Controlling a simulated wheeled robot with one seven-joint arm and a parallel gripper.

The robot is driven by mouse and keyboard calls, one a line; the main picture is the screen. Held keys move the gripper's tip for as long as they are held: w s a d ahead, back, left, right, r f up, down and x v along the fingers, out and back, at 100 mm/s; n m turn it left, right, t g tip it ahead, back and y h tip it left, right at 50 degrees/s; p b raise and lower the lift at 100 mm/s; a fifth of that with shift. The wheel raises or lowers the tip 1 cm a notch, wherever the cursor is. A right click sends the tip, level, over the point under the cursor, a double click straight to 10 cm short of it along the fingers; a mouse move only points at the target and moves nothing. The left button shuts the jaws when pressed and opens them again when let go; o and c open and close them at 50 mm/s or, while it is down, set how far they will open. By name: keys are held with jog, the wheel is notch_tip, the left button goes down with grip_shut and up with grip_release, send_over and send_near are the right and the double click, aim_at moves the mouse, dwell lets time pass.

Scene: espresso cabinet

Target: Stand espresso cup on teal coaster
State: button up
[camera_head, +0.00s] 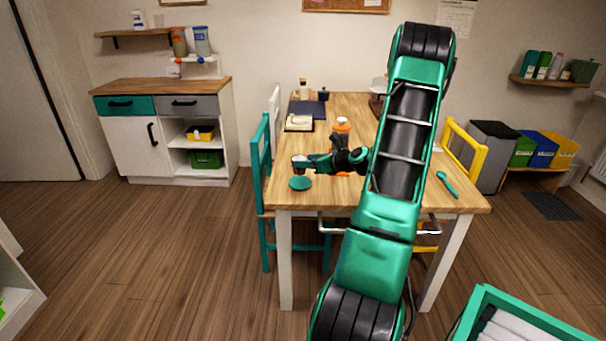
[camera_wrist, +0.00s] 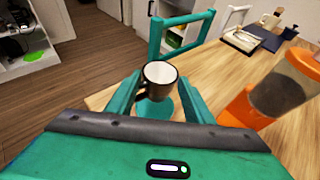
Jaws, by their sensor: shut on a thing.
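The espresso cup (camera_wrist: 158,78), dark brown outside and pale inside, is between the two teal fingers of my gripper (camera_wrist: 160,95) in the wrist view, its handle toward the left finger. It looks upright. In the head view the cup (camera_head: 298,161) is at the tip of my gripper (camera_head: 304,163), near the table's left front corner. The round teal coaster (camera_head: 300,183) lies on the table just below the cup in the picture. In the wrist view part of the coaster (camera_wrist: 163,110) shows below the cup. The cup appears held above the table; the exact gap is unclear.
The wooden table (camera_head: 345,195) has bare room at its front. An orange-based container (camera_wrist: 262,100) stands right of my gripper in the wrist view. A teal chair (camera_head: 262,165) is at the left edge. A teal spoon (camera_head: 447,184) lies at the right. A book-like item (camera_head: 299,123) lies farther back.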

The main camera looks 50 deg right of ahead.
aim_at(305, 170)
jog(key=shift+d+f, duration=0.1)
jog(key=shift+f, duration=1.95)
jog(key=o, duration=1.1)
jog(key=shift+f, duration=0.1)
